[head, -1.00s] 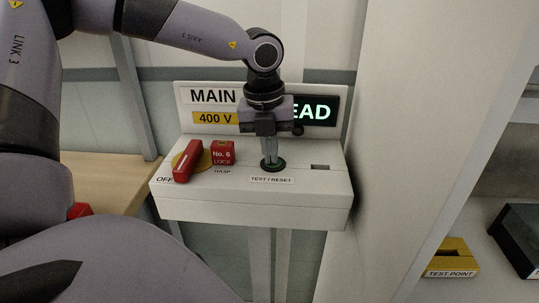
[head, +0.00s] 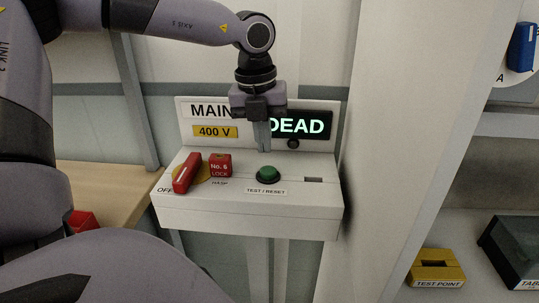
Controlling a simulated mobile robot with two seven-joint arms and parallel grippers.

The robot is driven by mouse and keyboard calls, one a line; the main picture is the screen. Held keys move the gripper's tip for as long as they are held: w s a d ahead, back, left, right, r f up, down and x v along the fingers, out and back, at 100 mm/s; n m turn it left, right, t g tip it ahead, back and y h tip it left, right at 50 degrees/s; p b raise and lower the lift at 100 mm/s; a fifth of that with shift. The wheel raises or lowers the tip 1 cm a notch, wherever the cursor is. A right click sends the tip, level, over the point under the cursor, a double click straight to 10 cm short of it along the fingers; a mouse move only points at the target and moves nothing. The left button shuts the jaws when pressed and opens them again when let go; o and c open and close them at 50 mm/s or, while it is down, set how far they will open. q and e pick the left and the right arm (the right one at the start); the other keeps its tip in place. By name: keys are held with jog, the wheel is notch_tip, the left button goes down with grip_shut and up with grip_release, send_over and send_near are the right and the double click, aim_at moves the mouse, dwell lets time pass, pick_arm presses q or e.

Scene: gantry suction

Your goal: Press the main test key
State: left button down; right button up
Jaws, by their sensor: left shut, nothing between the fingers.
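The test key is a green round button (head: 268,174) with a dark rim, on top of a white box (head: 245,213) and behind a "TEST / RESET" label. My left gripper (head: 263,148) points down above and slightly behind the button, shut and empty, with a gap between its fingertips and the button. A display (head: 312,125) on the back panel reads "DEAD" in lit letters. The sign beside it reads "MAIN" and "400 V". My right gripper is not in view.
A red handle (head: 187,172) on a yellow disc points to "OFF". A red "No. 6 LOCK" block (head: 220,166) stands at the hasp, left of the button. A pale wall (head: 400,120) rises on the right, with a yellow test point block (head: 437,268) beyond it.

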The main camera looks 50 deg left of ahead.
pick_arm(q)
notch_tip(320, 180, up, 8)
jog(key=shift+s+a+f, duration=0.15)
jog(key=shift+s+a, duration=0.15)
jog(key=shift+a, duration=0.05)
jog(key=shift+f, duration=0.1)
dwell(0.3)
